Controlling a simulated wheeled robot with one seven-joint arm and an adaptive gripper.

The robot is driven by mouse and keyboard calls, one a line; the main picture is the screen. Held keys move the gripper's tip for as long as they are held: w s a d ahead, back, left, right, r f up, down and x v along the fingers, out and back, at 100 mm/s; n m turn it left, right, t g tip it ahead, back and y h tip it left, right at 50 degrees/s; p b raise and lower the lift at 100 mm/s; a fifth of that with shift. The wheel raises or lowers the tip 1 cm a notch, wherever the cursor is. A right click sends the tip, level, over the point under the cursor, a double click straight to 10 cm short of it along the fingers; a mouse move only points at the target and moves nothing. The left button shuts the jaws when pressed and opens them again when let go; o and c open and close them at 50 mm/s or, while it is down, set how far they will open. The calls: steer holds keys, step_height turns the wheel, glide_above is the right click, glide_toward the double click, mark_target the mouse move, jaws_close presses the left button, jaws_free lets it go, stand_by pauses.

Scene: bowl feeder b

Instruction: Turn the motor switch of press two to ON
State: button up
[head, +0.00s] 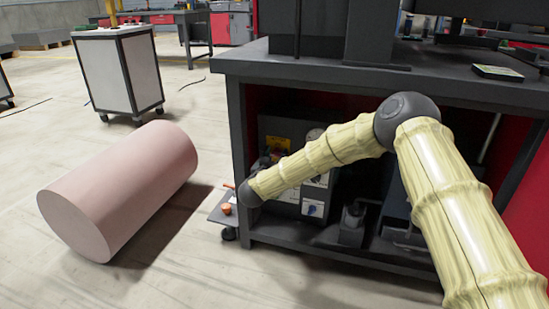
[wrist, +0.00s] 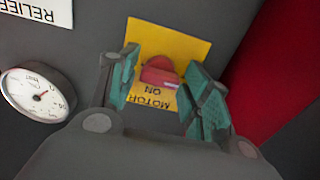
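The motor switch is a red knob (wrist: 158,72) on a yellow plate (wrist: 188,47) lettered MOTOR ON, which appears upside down in the wrist view. In the head view the yellow plate (head: 278,146) is on the grey power unit (head: 310,135) under the dark bench; my arm partly covers the unit. My gripper (wrist: 167,90) has teal finger pads, spread apart on either side of the knob. It faces the plate closely; I cannot tell whether a pad touches the knob. The knob's exact setting is unclear. No press number is readable.
A round gauge (wrist: 38,92) and a RELIEF label (wrist: 38,8) are beside the plate. The dark bench (head: 400,70) overhangs the unit, with a post at its left corner.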

steer(key=c, duration=0.6)
steer(key=shift+o, duration=0.2)
steer(key=shift+r+p, duration=0.1)
steer(key=shift+p, duration=0.3)
steer(key=m+p, duration=0.2)
steer(key=p, duration=0.1)
steer(key=shift+r+m, duration=0.2)
steer(key=shift+m, duration=0.2)
steer(key=m+p, duration=0.4)
steer(key=shift+f+m, duration=0.15)
steer(key=shift+m, duration=0.15)
steer(key=m+p, duration=0.3)
steer(key=m, duration=0.2)
steer(key=shift+f, duration=0.1)
steer(key=m+p, duration=0.1)
steer(key=m, duration=0.4)
steer(key=shift+f+m, duration=0.1)
steer(key=shift+m, duration=0.2)
